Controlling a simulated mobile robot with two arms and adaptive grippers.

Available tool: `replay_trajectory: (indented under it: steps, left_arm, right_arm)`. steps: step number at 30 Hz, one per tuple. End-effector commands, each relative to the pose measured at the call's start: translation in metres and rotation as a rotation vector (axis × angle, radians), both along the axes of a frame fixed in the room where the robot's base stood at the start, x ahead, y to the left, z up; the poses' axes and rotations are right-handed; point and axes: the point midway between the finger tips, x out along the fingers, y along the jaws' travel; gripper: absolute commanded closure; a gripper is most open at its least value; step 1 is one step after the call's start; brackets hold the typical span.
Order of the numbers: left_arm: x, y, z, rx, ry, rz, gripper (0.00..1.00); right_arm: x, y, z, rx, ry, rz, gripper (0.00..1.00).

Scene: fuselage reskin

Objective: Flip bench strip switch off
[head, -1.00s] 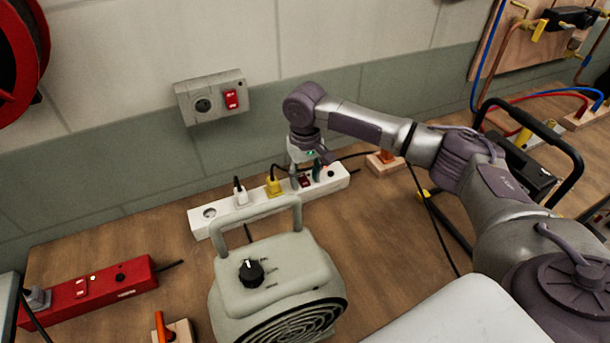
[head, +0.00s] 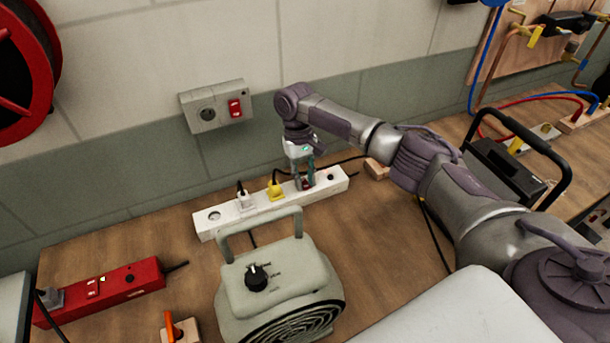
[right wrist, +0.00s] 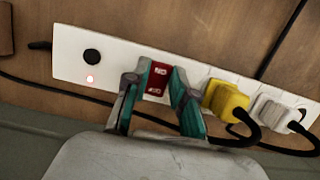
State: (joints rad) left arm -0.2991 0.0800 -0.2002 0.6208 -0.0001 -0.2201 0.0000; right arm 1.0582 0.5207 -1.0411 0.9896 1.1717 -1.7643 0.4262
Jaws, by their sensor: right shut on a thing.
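The white bench strip (head: 222,223) lies on the wooden bench near the wall. Its red rocker switch (right wrist: 158,78) is at the strip's right part in the head view, beside the yellow plug. My right gripper (head: 303,185) reaches down onto the strip from above. In the right wrist view its two teal-and-grey fingers (right wrist: 155,82) stand on either side of the red switch, shut on it. A small light (right wrist: 90,78) near the black round button (right wrist: 91,56) glows pale red. My left gripper is not in view.
A yellow plug (head: 276,190) and a white plug (head: 245,200) sit in the strip close to the gripper. A grey-green fan heater (head: 275,285) stands in front. A red power strip (head: 130,280) lies at left; a wall socket with red switch (head: 235,108) is above.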

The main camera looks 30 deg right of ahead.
Motion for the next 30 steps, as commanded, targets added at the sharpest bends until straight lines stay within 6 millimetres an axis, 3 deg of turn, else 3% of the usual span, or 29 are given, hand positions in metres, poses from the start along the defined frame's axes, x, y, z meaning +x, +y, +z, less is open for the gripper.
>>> replay_trajectory:
  steps: [9,10,14,23,30]
  left_arm:
    - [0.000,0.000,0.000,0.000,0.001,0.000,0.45]
    - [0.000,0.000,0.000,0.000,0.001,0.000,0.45]
    - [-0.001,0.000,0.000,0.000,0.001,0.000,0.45]
    - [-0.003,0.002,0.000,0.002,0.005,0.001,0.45]
    - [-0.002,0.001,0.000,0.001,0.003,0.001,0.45]
  right_arm:
    - [0.001,0.000,0.001,0.001,0.001,0.000,1.00]
    - [0.001,0.000,0.001,0.001,0.001,0.000,0.70]
    - [0.001,0.000,0.001,0.001,0.002,0.000,0.50]
    - [0.001,0.000,0.002,0.001,0.003,0.000,0.50]
    - [0.009,0.000,0.031,0.002,-0.001,-0.001,0.50]
